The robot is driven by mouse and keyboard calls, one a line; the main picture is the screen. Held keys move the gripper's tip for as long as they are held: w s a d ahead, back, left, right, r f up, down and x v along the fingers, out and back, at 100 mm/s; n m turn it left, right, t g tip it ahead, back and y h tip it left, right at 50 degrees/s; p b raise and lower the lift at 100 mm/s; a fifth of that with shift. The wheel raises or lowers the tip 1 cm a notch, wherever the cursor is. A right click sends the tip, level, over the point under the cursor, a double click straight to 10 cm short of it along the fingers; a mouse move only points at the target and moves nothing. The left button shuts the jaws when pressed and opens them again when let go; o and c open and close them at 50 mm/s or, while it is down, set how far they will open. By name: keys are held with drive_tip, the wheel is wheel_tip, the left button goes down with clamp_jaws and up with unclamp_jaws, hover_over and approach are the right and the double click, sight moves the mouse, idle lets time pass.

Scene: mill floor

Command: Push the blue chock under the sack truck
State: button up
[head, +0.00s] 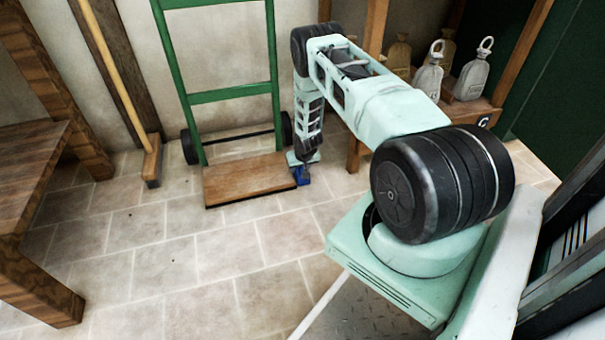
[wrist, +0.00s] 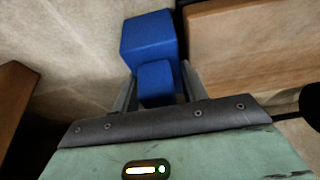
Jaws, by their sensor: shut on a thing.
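The blue chock (head: 302,176) is on the tiled floor beside the right edge of the sack truck's wooden toe plate (head: 246,179). The green sack truck (head: 192,99) stands upright against the wall. My gripper (head: 303,165) reaches down to the chock. In the wrist view the chock (wrist: 149,40) shows a wide block and a smaller raised part, and my gripper (wrist: 157,88) is shut on that smaller part. The toe plate (wrist: 250,45) lies just to the right of the chock in the wrist view, with a narrow dark gap between. The chock's underside is hidden.
A broom (head: 118,80) leans on the wall left of the truck. A wooden bench (head: 30,185) stands at the left. A wooden shelf (head: 470,112) with several metal weights (head: 471,72) is at the right. The tiled floor (head: 200,265) in front is clear.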

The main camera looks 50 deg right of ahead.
drive_tip(key=w+d+b, duration=0.2)
drive_tip(key=w, duration=0.1)
drive_tip(key=w+d+b, duration=0.1)
drive_tip(key=w, duration=0.1)
drive_tip(key=shift+b, duration=0.3)
drive_tip(key=shift+w+d+r+b, duration=0.2)
drive_tip(key=shift+w+b, duration=0.1)
drive_tip(key=shift+w, duration=0.1)
drive_tip(key=shift+w+f, duration=0.1)
drive_tip(key=shift+f, duration=0.15)
idle(0.5)
drive_tip(key=shift+w+d+r+b, duration=0.1)
drive_tip(key=shift+w+d+b, duration=0.35)
drive_tip(key=shift+w+b, duration=0.35)
idle(0.5)
